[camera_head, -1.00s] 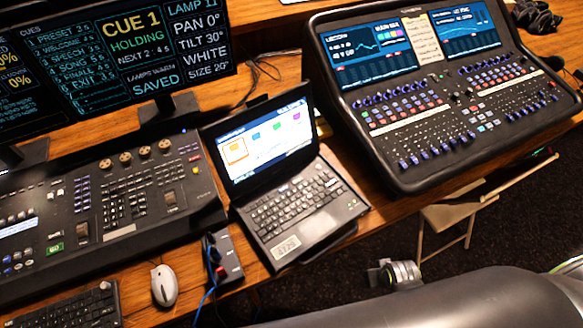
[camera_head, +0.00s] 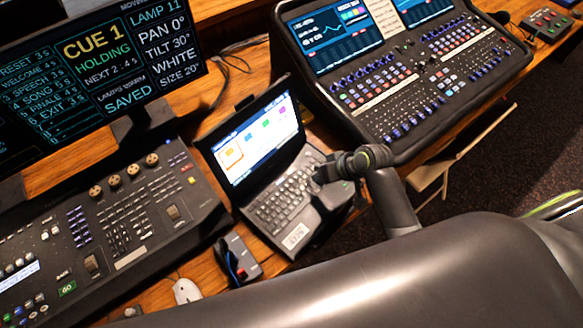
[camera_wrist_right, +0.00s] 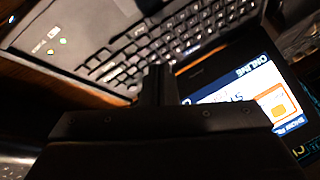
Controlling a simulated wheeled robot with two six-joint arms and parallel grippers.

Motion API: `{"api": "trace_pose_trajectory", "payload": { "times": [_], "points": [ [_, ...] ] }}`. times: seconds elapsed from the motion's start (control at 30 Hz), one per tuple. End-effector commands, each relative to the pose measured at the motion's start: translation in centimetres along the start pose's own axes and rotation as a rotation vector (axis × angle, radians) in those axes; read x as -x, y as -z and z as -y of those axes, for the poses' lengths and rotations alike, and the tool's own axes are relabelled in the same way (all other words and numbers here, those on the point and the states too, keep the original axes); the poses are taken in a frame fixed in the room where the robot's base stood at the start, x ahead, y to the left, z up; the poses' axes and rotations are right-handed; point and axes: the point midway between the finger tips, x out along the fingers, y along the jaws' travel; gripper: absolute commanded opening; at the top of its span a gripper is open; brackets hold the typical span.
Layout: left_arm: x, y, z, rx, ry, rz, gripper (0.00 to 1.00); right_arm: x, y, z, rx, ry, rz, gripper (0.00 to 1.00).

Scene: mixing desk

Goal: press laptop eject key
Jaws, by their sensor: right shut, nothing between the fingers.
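The open laptop stands mid-desk in the head view, with its lit screen (camera_head: 258,140) and dark keyboard (camera_head: 278,206). My right gripper (camera_head: 322,176) is shut and empty, over the right side of the keyboard. In the right wrist view the shut fingers (camera_wrist_right: 157,82) point at the laptop keyboard (camera_wrist_right: 165,48), near the edge by the screen (camera_wrist_right: 235,95). I cannot tell if the tips touch a key. The eject key cannot be made out; part of the keyboard's right side is hidden by the gripper. My left gripper is not in view.
A lighting console (camera_head: 95,235) lies left of the laptop, under a cue monitor (camera_head: 90,75). A large mixing desk (camera_head: 410,90) stands to the right. A small box (camera_head: 238,258) and a white mouse (camera_head: 186,291) are near the front edge.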

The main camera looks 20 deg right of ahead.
Motion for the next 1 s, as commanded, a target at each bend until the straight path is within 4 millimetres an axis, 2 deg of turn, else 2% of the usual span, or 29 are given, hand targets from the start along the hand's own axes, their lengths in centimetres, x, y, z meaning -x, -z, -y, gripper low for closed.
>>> {"api": "trace_pose_trajectory", "payload": {
  "times": [0.03, 0.1, 0.2, 0.3, 0.47, 0.8, 1.0],
  "points": [
    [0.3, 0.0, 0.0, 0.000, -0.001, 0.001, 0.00, 0.0, 2.2, 1.0, 0.011, 0.044, -0.016, 0.00],
    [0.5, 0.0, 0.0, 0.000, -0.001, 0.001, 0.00, 0.0, 4.4, 2.2, 0.020, 0.100, -0.032, 0.00],
    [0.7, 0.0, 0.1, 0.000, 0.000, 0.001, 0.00, 0.1, 6.7, 3.5, 0.030, 0.160, -0.048, 0.00],
    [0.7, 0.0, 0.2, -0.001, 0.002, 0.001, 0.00, 0.2, 8.1, 4.3, 0.037, 0.199, -0.058, 0.00],
    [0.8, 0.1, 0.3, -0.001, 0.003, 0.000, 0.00, 0.2, 8.9, 4.8, 0.040, 0.221, -0.064, 0.00],
    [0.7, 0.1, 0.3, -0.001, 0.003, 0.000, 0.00, 0.1, 8.8, 4.7, 0.039, 0.221, -0.064, 0.00],
    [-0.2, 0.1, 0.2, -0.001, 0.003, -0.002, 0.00, -0.6, 8.3, 4.4, 0.039, 0.220, -0.064, 0.00]
  ]
}}
